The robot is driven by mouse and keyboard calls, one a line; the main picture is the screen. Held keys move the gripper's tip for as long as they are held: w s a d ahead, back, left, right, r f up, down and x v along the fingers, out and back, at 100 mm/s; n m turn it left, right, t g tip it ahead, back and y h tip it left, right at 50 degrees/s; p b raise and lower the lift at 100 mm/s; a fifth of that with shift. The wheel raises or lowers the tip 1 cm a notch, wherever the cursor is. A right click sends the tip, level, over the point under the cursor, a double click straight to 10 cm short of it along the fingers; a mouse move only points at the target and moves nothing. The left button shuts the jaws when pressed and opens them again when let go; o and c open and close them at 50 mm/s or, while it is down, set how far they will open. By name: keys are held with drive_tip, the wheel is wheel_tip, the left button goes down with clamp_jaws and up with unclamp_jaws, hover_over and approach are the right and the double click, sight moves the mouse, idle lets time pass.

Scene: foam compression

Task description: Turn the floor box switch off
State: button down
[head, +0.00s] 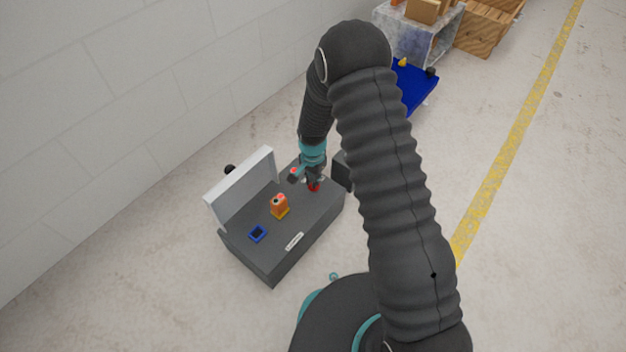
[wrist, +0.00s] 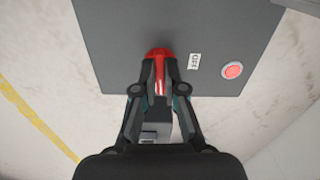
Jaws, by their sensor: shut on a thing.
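The floor box (head: 262,262) is a dark grey block on the floor by the wall, with a light upright panel (head: 240,190) along its back edge. My gripper (head: 314,184) is at the right part of its top. In the wrist view my gripper (wrist: 160,84) is shut on a red switch handle (wrist: 158,54) on the grey box face (wrist: 120,40). The fingers cover part of the handle. A round red button (wrist: 232,70) and a small white label (wrist: 194,60) sit right of the handle. The label's text is too small to read.
An orange block with a button (head: 279,206), a blue square piece (head: 257,233) and a white strip (head: 294,241) are on the box top. A blue platform (head: 412,88), a grey crate (head: 405,40) and a wooden crate (head: 485,28) stand behind. The floor right is clear.

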drive_tip(key=n+b, duration=0.1)
drive_tip(key=n, duration=0.3)
drive_tip(key=shift+d, duration=0.1)
drive_tip(key=n+b, duration=0.1)
drive_tip(key=n, duration=0.3)
drive_tip(key=shift+d+n, duration=0.1)
drive_tip(key=shift+n, duration=0.2)
drive_tip(key=n+b, duration=0.1)
drive_tip(key=n, duration=0.3)
drive_tip(key=shift+d, duration=0.1)
drive_tip(key=shift+n, duration=2.3)
drive_tip(key=shift+b, duration=0.3)
drive_tip(key=c, duration=1.2)
unclamp_jaws()
drive_tip(key=shift+c, duration=0.2)
